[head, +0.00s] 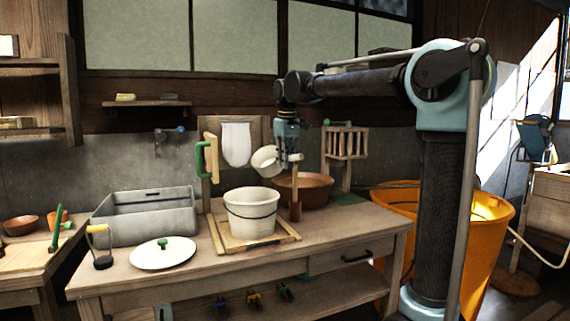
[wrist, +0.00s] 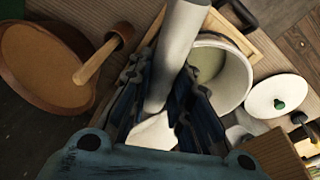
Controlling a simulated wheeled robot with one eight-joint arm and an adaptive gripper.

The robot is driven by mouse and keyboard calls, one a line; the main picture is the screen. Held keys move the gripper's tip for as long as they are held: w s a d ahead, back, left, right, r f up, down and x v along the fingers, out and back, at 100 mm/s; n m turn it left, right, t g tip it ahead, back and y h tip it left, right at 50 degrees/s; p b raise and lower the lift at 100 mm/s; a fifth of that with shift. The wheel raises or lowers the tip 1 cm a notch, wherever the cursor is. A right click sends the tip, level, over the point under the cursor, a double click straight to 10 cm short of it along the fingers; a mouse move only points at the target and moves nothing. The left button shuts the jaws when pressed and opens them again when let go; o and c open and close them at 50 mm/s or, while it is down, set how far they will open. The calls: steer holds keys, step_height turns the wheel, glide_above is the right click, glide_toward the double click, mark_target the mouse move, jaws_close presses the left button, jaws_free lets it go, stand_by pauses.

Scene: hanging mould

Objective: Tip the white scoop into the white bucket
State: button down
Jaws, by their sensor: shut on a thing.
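The white scoop (head: 265,161) is in the air above the back right of the white bucket (head: 251,215), clear of its rim. It looks tilted; its contents cannot be made out. My gripper (head: 289,157) is shut on the scoop, at its right side in the head view. In the wrist view, the white scoop (wrist: 176,55) runs between the dark fingers of my gripper (wrist: 162,112). The bucket (wrist: 238,78) is to the right of it there, with something pale inside. The bucket stands upright in a wooden frame on the bench.
A brown bowl (head: 318,190) with a wooden tool (head: 295,208) stands right behind the bucket. A grey tray (head: 150,222) is at the left, with a white lid (head: 163,254) in front. An orange tub (head: 495,235) stands right of the bench.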

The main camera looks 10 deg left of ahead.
steer(key=shift+w+d+r+g+y, duration=0.15)
steer(key=shift+r+g+y, duration=0.4)
steer(key=shift+g, duration=0.6)
steer(key=shift+w+r+g+y, duration=0.2)
steer(key=shift+r+g+y, duration=0.15)
steer(key=shift+g+y, duration=0.55)
steer(key=shift+w+d+r+g+y, duration=0.15)
steer(key=shift+r+g+y, duration=0.25)
steer(key=shift+g, duration=0.95)
